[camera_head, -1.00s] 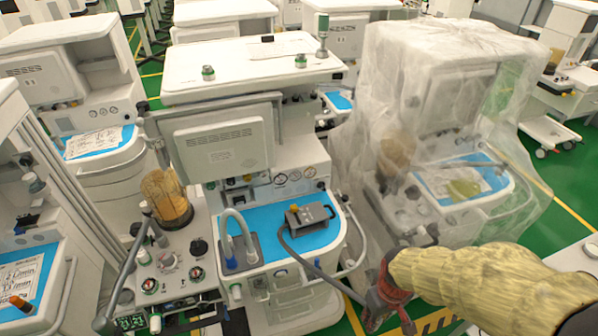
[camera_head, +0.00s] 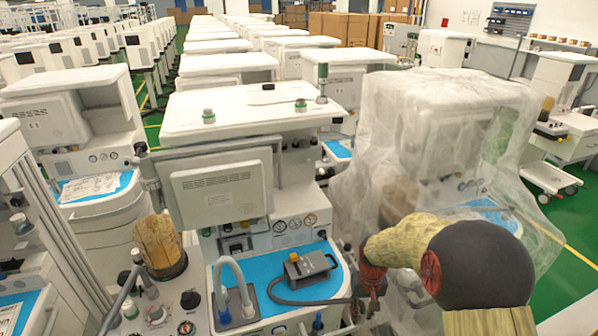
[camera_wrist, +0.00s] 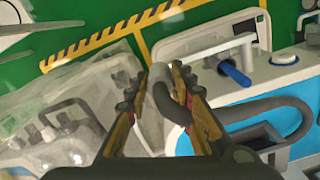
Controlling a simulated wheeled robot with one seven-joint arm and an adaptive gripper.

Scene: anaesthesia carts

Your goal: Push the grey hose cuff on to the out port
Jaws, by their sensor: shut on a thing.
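My gripper (camera_head: 370,287) is at the right front of the middle cart, near the edge of its blue worktop. In the wrist view my gripper (camera_wrist: 155,75) has its fingers closed around the light grey end of a hose, the hose cuff (camera_wrist: 160,88). The dark hose (camera_wrist: 285,108) curves from the cuff to a dark grey box (camera_head: 308,266) on the worktop. A blue-tipped fitting (camera_wrist: 235,74) projects from the cart front, right of the cuff and apart from it. I cannot tell which fitting is the out port.
A plastic-covered cart (camera_head: 440,125) stands close on the right of my gripper. The worktop (camera_head: 275,299) also bears a bent grey pipe (camera_head: 240,285). A yellow-brown canister (camera_head: 160,247) is at the left. Green floor (camera_wrist: 100,22) with yellow lines shows beyond the fingers.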

